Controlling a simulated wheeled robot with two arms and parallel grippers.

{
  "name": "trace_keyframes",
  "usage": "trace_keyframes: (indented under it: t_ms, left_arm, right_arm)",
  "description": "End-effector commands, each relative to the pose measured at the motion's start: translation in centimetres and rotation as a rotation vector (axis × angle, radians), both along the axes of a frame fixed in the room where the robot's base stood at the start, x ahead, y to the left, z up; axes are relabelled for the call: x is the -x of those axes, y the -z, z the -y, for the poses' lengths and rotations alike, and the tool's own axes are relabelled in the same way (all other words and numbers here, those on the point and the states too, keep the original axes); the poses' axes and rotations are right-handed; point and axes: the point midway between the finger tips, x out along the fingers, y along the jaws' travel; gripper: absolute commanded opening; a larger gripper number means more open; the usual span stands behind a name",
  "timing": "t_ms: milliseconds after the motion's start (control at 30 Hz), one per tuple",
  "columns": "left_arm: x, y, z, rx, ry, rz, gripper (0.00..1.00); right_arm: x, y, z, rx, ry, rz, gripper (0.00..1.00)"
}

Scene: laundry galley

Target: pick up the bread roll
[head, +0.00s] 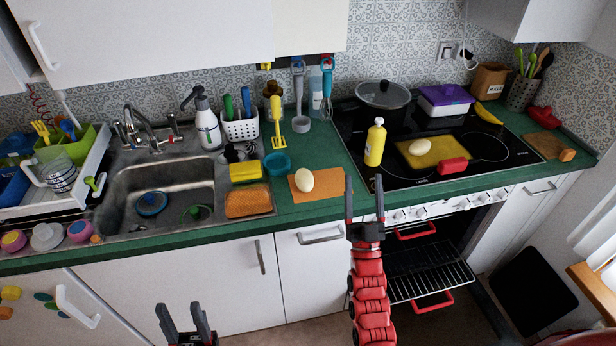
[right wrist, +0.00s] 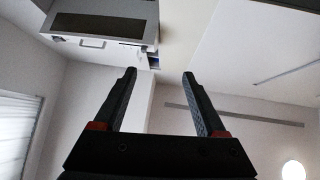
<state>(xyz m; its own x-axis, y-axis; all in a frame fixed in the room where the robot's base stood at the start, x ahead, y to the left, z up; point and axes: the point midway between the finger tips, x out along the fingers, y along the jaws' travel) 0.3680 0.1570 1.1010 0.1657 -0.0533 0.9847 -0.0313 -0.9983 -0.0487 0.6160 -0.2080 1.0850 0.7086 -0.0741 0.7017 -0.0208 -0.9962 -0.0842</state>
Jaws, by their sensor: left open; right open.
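No item is plainly a bread roll. A pale oval item (head: 305,180) lies on an orange mat (head: 327,190) at the counter's front. A similar pale oval (head: 419,147) lies on a yellow mat (head: 451,148) on the hob. A small orange-brown item (head: 567,155) sits by a brown board (head: 545,143) at the far right. My right gripper (head: 364,180) is open and empty, pointing up in front of the counter, right of the nearer oval. In the right wrist view its open fingers (right wrist: 159,73) face ceiling and walls. My left gripper (head: 179,308) is open and empty, low before the cabinets.
A yellow bottle (head: 374,144) stands on the hob's left side, near a red item (head: 453,166). The sink (head: 160,190) with an orange sponge-like block (head: 249,200) is to the left. The oven (head: 430,265) is open below, its rack showing beside my right arm.

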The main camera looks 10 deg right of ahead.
Motion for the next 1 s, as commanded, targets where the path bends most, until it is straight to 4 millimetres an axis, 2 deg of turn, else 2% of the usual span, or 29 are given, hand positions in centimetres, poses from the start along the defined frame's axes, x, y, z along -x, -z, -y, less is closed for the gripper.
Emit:
trace_keyframes:
  t_ms: [33,100,200,300,400,467,567,667,800,1000]
  left_arm:
    - [0.0,-0.5,0.0,0.000,0.000,0.000,0.50]
    - [0.0,-0.9,0.0,0.000,0.000,0.000,0.50]
    - [0.0,-1.4,0.0,0.000,0.000,0.000,0.50]
    - [0.0,-1.9,0.0,0.000,0.000,0.000,0.50]
    - [0.0,-2.4,0.0,0.000,0.000,0.000,0.50]
    - [0.0,-2.7,0.0,0.000,0.000,0.000,0.50]
    - [0.0,-3.2,0.0,0.000,0.000,0.000,0.50]
    - [0.0,-3.8,0.0,0.000,0.000,0.000,0.50]
    - [0.0,-4.3,0.0,0.000,0.000,0.000,0.50]
    - [0.0,-4.7,0.0,0.000,0.000,0.000,0.50]
  right_arm:
    - [-3.2,-0.6,0.7,-0.024,-0.005,-0.079,0.73]
    - [-7.6,-0.1,1.4,-0.060,-0.020,-0.222,0.73]
    - [-12.9,0.9,1.9,-0.109,-0.054,-0.427,0.73]
    - [-16.9,1.9,1.7,-0.149,-0.100,-0.631,0.73]
    - [-19.6,2.6,0.9,-0.179,-0.156,-0.831,0.73]
    - [-20.5,2.7,0.3,-0.189,-0.194,-0.951,0.73]
    - [-20.9,2.8,-1.1,-0.194,-0.260,-1.153,0.73]
    - [-20.0,2.4,-2.5,-0.181,-0.324,-1.357,0.73]
    - [-16.9,1.2,-3.9,-0.137,-0.396,-1.613,0.73]
    - [-12.8,-0.4,-4.3,-0.076,-0.442,-1.836,0.73]
